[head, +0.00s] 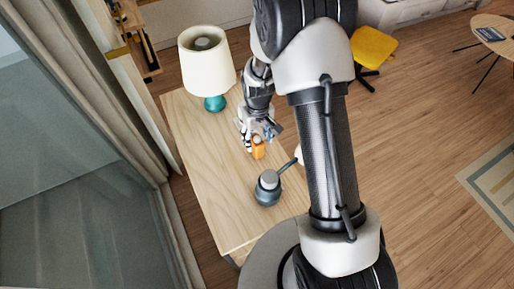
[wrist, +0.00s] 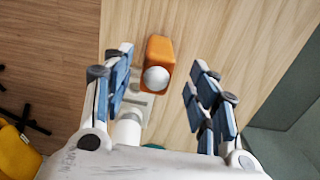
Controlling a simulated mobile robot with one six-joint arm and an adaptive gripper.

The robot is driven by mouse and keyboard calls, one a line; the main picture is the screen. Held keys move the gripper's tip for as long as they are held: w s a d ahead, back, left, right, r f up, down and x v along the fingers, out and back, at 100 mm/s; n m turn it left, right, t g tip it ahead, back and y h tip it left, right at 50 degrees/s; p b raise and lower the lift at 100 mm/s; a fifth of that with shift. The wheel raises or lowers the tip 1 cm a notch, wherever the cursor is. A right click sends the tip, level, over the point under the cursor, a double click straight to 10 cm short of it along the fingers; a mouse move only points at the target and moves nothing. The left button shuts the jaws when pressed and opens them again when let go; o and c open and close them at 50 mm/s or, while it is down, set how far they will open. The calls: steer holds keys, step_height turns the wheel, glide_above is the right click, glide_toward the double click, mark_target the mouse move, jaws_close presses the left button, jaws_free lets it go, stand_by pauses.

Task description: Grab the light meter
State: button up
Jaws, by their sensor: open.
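The light meter, a small orange block with a white dome (wrist: 158,48), stands on the light wooden table (head: 215,190). In the wrist view it lies in line with the gap between my fingers, near the fingertips. My gripper (wrist: 160,62) is open, with one blue-padded finger on each side, and holds nothing. In the head view the light meter (head: 258,149) shows just below my gripper (head: 257,136), which partly covers it. I cannot tell whether a finger touches it.
A table lamp (head: 207,65) with a white shade and teal base stands at the far end of the table. A dark grey round object (head: 268,190) with a thin arm stands nearer. A yellow chair (head: 374,47) is on the floor. The table's left part is bare.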

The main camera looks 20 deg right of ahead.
mark_target(257, 141)
step_height(257, 141, down, 4)
steer(key=shift+f+b, duration=0.2)
steer(key=shift+b, duration=0.3)
steer(key=f, duration=0.1)
steer(key=f+b, duration=0.1)
steer(key=f, duration=0.1)
steer(key=w+f, duration=0.1)
steer(key=f, duration=0.1)
steer(key=shift+b, duration=0.4)
steer(key=shift+s+r, duration=0.1)
steer(key=shift+r, duration=0.05)
steer(key=c, duration=1.2)
